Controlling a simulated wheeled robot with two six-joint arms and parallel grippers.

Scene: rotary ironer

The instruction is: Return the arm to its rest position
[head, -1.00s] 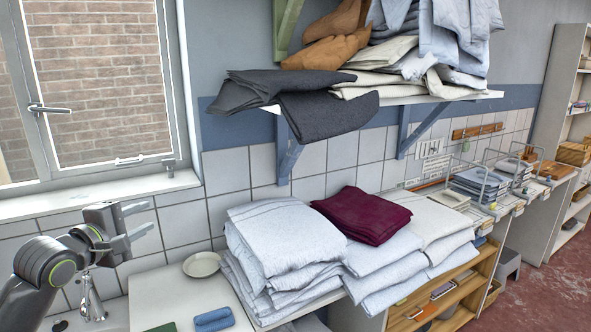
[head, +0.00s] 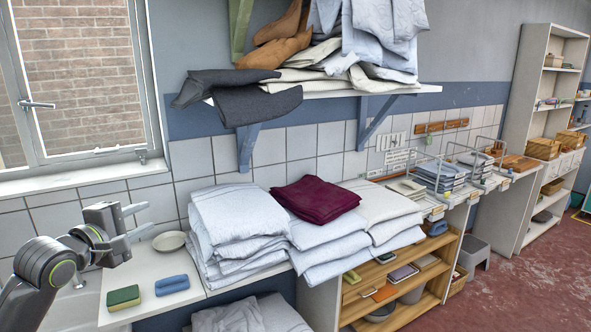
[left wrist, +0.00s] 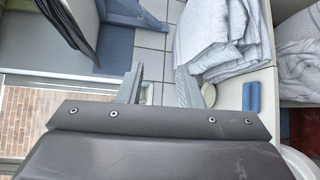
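My left arm comes in from the left in the head view, raised in front of the window and the tiled wall. My left gripper (head: 136,221) is open, with its two fingers apart and nothing between them. It is above the left end of the white counter (head: 118,283). My right gripper is not in either view.
White folded linen (head: 240,222) is stacked on the counter, with a maroon cloth (head: 314,200) on top. A wall shelf (head: 400,91) holds more textiles. Red floor is clear at right.

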